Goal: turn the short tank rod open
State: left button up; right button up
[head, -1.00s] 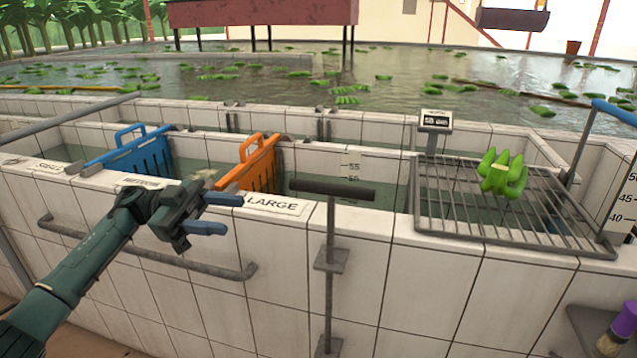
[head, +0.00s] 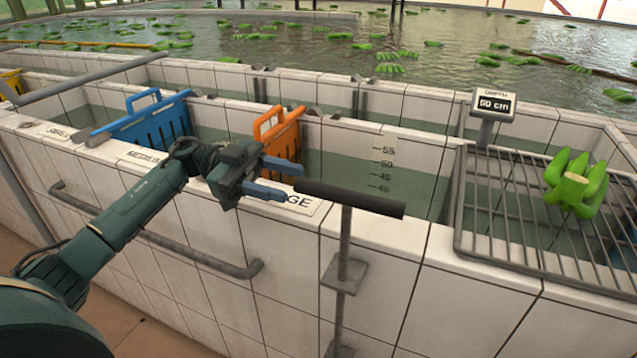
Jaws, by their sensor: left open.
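The short tank rod (head: 345,245) is a grey upright rod in brackets on the tank's tiled front wall. A dark cross handle (head: 350,197) tops it, lying roughly left to right. My left gripper (head: 282,178) is open and empty, with two blue fingers pointing right. In the picture its fingertips lie close to the handle's left end; whether they touch it I cannot tell. My right gripper is not in view.
An orange slotted gate (head: 283,140) and a blue one (head: 150,125) stand in the tank behind. A wire rack (head: 500,205) holds green bananas (head: 577,185) at right, beside a depth display (head: 493,103). A grey rail (head: 160,240) runs along the front wall.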

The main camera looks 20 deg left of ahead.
aim_at(342, 196)
pick_arm(q)
jog(key=d+p, duration=0.1)
jog(key=d, duration=0.5)
jog(key=shift+d, duration=0.4)
grip_shut()
